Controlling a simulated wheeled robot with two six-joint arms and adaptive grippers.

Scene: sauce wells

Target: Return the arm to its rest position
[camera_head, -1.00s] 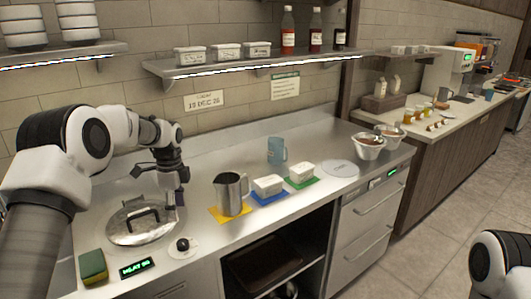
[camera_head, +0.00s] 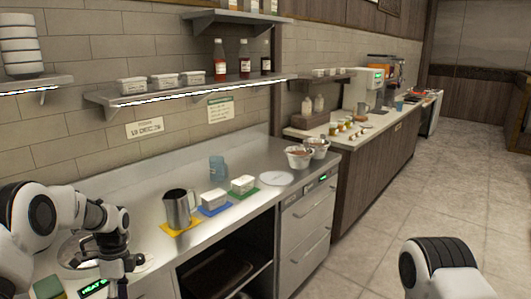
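My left arm comes in from the left, and its gripper (camera_head: 118,286) points down near the bottom edge, over the front of the steel counter (camera_head: 150,215). The fingertips run into the frame's edge, so I cannot tell whether they are open or shut. The round metal well lid (camera_head: 72,252) lies behind my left arm and is mostly hidden by it. Only a white and black link of my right arm shows at the bottom right. Its gripper is out of view.
A steel pitcher (camera_head: 178,209) stands on a yellow mat. White tubs (camera_head: 214,199) sit on blue and green mats beside it. A blue mug (camera_head: 217,168) and bowls (camera_head: 299,157) stand further back. A green sponge (camera_head: 48,287) and a lit display (camera_head: 93,287) are near the front left.

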